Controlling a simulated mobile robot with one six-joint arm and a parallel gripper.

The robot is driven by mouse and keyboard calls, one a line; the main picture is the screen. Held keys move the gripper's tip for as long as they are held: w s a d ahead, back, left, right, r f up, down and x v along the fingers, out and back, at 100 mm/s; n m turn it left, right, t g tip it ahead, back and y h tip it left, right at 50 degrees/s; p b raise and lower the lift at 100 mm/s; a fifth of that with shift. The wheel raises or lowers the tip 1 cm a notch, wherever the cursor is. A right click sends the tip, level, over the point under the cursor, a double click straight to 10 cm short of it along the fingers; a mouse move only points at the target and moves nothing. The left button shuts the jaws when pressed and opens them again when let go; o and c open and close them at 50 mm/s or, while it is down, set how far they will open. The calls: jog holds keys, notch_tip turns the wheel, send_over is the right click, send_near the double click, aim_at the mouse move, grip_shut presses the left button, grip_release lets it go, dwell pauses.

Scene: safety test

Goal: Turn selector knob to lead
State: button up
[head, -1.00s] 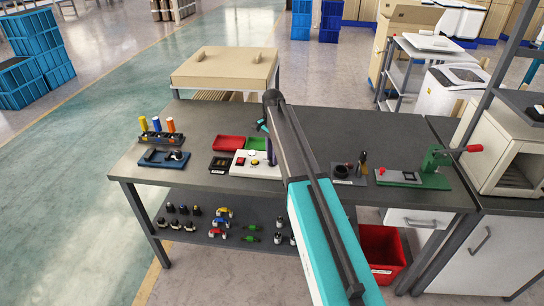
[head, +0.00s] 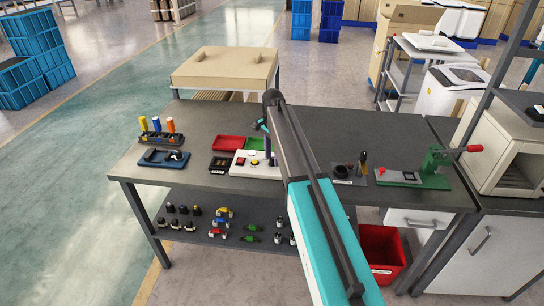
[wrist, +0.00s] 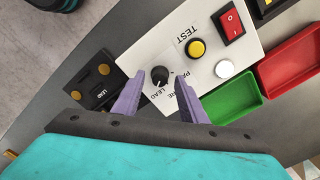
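The white test panel (wrist: 215,55) fills the upper middle of the wrist view, with the word TEST printed on it. The black selector knob (wrist: 159,74) is near its lower left, beside printed words, one reading LEAD. The exact pointer direction is too small to tell. My gripper (wrist: 159,77) has two purple fingers, open, with one tip on each side of the knob; gaps show between the tips and the knob. In the head view the panel (head: 243,170) lies on the bench, and my gripper (head: 270,155) is above it; the knob is hidden or too small there.
The panel also carries a yellow button (wrist: 195,47), a white button (wrist: 225,68) and a red rocker switch (wrist: 231,22). A green tray (wrist: 232,97) and red tray (wrist: 292,70) adjoin it. A black box (wrist: 99,80) marked LEAD sits left.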

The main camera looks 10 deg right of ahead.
aim_at(273, 158)
jog(key=shift+r, duration=0.1)
notch_tip(273, 158, up, 14)
jog(key=b, duration=0.2)
jog(key=shift+f+b, duration=0.2)
jog(key=shift+b, duration=0.15)
dwell(0.6)
